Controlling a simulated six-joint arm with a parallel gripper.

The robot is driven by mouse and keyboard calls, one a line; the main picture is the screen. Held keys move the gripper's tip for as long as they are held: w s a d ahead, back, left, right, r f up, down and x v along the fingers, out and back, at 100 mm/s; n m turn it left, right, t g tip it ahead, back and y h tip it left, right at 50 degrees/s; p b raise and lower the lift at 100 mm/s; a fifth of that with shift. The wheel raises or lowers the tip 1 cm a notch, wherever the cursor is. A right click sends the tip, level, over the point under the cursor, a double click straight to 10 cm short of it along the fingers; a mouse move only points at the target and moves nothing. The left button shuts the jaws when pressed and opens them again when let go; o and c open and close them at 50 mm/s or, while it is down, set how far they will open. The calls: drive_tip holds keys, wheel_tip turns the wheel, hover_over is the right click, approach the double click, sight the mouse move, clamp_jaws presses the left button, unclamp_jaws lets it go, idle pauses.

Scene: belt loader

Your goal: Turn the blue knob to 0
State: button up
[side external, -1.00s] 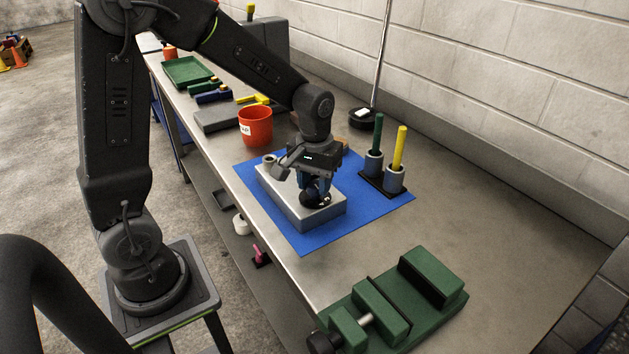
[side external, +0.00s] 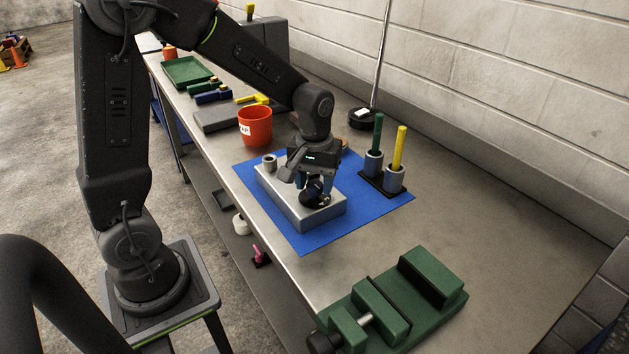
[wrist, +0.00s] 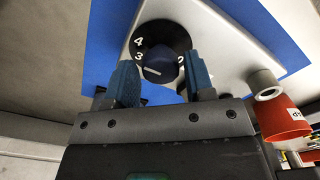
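The dark blue knob (wrist: 159,65) sits on a black dial plate with white numbers, on top of a light grey box (side external: 321,221). In the wrist view, 4 and 3 show at the dial's left and part of another number at its right. A white line marks the knob's near left part; which number it points to is hard to tell. My gripper (wrist: 161,68) is over the dial, its blue fingers on either side of the knob. A gap shows between each finger and the knob, so the gripper looks open.
A grey round post (side external: 269,160) rises from the box's far end. The box lies on a blue mat (side external: 320,242). An orange-red cup (side external: 255,127) stands beyond it, holders with green and yellow rods (side external: 398,150) stand right, and a green vise (side external: 395,305) is nearer.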

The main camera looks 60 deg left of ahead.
sight(314, 185)
drive_tip(key=shift+o, duration=1.1)
wheel_tip(314, 185, up, 14)
drive_tip(key=shift+s+f, duration=0.1)
drive_tip(key=s+d+m+t, duration=0.2)
drive_tip(key=s+m, duration=0.2)
drive_tip(key=s, duration=0.3)
drive_tip(key=s+d+m+t, duration=0.3)
drive_tip(key=s+m, duration=0.1)
drive_tip(key=s, duration=0.3)
drive_tip(key=shift+s+d+f+t, duration=0.2)
drive_tip(key=shift+d+f+t, duration=0.1)
drive_tip(key=shift+f, duration=0.15)
drive_tip(key=shift+c, duration=0.3)
